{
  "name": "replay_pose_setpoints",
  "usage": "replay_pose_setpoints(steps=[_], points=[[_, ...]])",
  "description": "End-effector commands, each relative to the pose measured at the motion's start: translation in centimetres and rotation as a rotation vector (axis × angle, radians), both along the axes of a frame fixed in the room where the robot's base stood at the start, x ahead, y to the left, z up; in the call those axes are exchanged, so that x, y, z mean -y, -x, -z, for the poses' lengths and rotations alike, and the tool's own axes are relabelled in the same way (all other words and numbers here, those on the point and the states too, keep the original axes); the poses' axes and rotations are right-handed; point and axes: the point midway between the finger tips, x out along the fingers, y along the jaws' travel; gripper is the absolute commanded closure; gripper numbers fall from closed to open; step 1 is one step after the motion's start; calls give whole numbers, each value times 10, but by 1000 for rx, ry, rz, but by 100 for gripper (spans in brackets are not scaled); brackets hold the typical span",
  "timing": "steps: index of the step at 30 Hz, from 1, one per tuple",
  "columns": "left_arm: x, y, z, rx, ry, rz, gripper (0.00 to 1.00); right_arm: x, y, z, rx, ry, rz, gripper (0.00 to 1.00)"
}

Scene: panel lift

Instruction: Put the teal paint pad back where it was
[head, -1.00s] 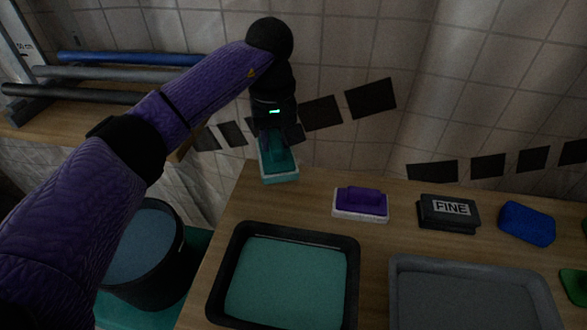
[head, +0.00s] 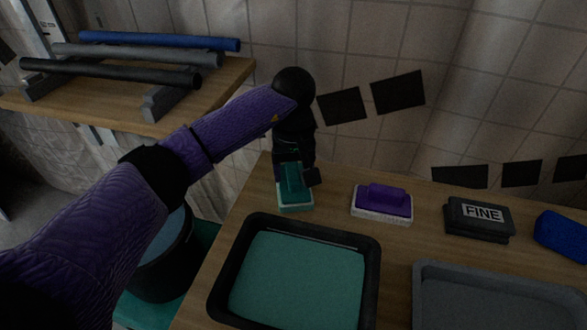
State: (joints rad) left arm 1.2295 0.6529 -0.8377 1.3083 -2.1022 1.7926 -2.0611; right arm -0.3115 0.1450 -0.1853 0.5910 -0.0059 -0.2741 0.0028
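The teal paint pad (head: 295,198) sits at the back left corner of the wooden table, left of the purple pad, with its teal handle facing up. It appears to rest on the table top. My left gripper (head: 296,176) is just above and behind it, pointing down. One dark finger shows to the right of the handle with a gap, so the gripper looks open around the handle. The other finger is mostly hidden. My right gripper is not in view.
On the table (head: 240,222) are a purple pad (head: 382,202), a black FINE block (head: 479,218), a blue sponge (head: 562,236), a black tray of teal paint (head: 300,280) and a grey tray (head: 480,268). A dark bucket (head: 165,265) stands left. A shelf with tubes (head: 140,55) is behind.

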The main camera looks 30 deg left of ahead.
Motion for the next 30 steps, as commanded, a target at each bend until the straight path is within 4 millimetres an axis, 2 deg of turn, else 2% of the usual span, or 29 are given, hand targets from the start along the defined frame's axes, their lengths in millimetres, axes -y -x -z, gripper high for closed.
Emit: replay_pose_setpoints(steps=[8, 11, 18, 21, 25, 30], points=[[0, 0, -3, 1, 1, 0, 30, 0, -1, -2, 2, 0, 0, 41], [0, 0, -22, 4, 1, 0, 30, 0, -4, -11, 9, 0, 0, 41], [0, 1, -93, 8, 0, -1, 30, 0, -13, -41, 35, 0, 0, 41], [1, 1, -112, 5, 0, -1, 30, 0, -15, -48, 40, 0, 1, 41], [1, 1, -123, 2, 1, -1, 30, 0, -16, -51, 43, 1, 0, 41], [1, 1, -123, -1, 1, 0, 30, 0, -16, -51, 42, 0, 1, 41]])
